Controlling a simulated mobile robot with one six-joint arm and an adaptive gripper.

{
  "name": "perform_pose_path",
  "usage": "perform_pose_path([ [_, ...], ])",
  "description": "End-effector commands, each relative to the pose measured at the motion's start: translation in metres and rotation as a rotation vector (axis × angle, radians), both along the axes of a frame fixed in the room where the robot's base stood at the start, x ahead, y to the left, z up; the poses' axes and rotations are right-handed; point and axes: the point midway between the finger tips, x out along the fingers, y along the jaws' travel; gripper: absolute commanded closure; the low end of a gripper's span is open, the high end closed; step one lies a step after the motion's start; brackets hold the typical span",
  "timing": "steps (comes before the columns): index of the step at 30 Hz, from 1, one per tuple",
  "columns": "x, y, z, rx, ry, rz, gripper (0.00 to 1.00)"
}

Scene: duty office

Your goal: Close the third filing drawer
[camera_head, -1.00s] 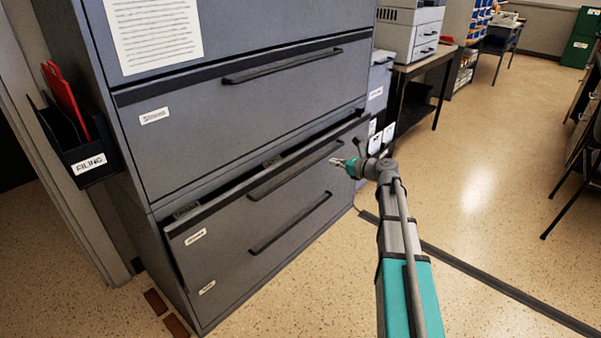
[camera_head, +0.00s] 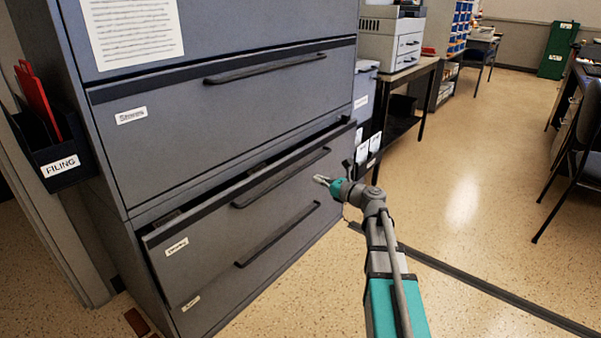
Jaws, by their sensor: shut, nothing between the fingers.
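The grey filing cabinet (camera_head: 225,115) fills the left of the view. Its third drawer (camera_head: 205,232) stands partly open, its front pushed out from the cabinet with a dark gap along its top edge. The drawer has a long black handle (camera_head: 281,178) and a small white label. My gripper (camera_head: 320,180) is shut and empty. The drawer below (camera_head: 270,245) looks closed.
A black tray marked FILING (camera_head: 55,155) hangs on the cabinet's left side. A table (camera_head: 410,72) with a printer (camera_head: 392,40) stands behind the cabinet. A dark floor strip (camera_head: 480,288) crosses the floor. A chair (camera_head: 575,165) is at right. Floor between is clear.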

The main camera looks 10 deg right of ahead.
Motion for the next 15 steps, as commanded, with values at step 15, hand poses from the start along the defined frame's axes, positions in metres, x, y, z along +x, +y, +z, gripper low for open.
perform_pose_path([
  [15,0.044,0.034,0.000,0.000,0.000,0.002,1.00],
])
